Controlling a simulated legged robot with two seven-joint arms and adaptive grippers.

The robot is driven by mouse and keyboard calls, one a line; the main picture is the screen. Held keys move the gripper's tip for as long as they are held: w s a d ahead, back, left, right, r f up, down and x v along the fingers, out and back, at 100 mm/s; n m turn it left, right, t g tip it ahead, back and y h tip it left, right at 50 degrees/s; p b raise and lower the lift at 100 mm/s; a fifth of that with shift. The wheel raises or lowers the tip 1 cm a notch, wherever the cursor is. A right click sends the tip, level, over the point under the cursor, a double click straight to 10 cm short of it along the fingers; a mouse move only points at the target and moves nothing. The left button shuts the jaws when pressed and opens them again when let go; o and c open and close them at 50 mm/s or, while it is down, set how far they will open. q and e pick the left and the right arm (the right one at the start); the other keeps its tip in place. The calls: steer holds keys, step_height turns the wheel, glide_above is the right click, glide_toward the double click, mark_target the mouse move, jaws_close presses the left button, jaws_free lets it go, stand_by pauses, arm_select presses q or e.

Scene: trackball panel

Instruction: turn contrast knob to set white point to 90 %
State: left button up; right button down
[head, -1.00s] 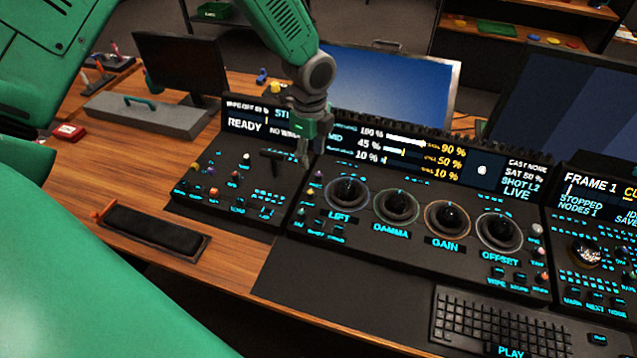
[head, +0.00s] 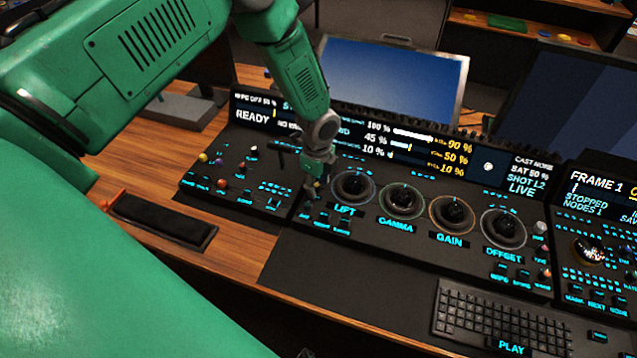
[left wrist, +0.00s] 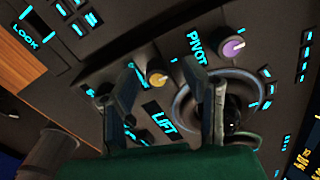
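In the left wrist view, a knob with a yellow cap (left wrist: 157,75) stands between the two fingers of my open left gripper (left wrist: 172,80), nearer the left finger. Its label is not readable, so I cannot confirm it as the contrast knob. A purple-capped knob (left wrist: 232,48) beside the word PIVOT is beyond the right finger. In the head view my left gripper (head: 313,190) is low over the small knobs left of the LIFT trackball and mostly hides them. The panel screen (head: 408,147) reads 100 % in its top row, with a yellow 90 % at right. My right gripper is not in view.
The LIFT trackball (head: 352,186) is close beside the gripper; in the wrist view the right finger overlaps its ring (left wrist: 185,103). More trackballs follow to the right. A keyboard (head: 500,318) lies in front. A black pad (head: 160,222) lies at left.

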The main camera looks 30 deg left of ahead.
arm_select(q)
steer(key=shift+a, duration=0.2)
jaws_close()
